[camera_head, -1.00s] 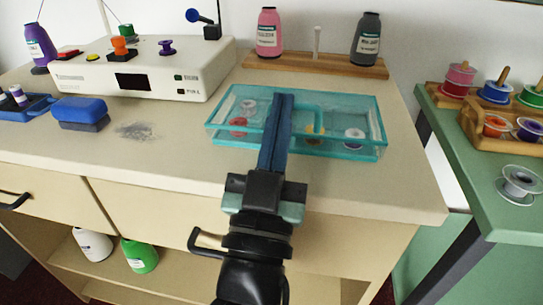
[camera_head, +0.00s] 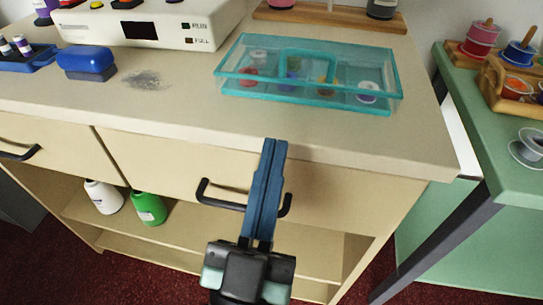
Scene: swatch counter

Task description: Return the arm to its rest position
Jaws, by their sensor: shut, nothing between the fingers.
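My gripper (camera_head: 273,147) is in the lower middle of the head view. Its long blue fingers lie side by side, shut, with nothing between them. The fingers point up the picture, their tips overlapping the counter's front edge in view and the fingers crossing in front of a drawer with a black handle (camera_head: 222,204). The gripper is apart from the teal clear tray (camera_head: 310,101), which sits on the counter above it in the picture. Several small coloured spools show through the tray. Part of the drawer handle is hidden behind the fingers.
The cream counter (camera_head: 190,125) holds a blue eraser-like block (camera_head: 86,62), a grey smudge (camera_head: 145,80) and a white device (camera_head: 150,25). A wooden rack (camera_head: 330,16) stands behind. A green table (camera_head: 490,130) with spools is at right. White (camera_head: 104,196) and green (camera_head: 149,208) bottles stand on the shelf below.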

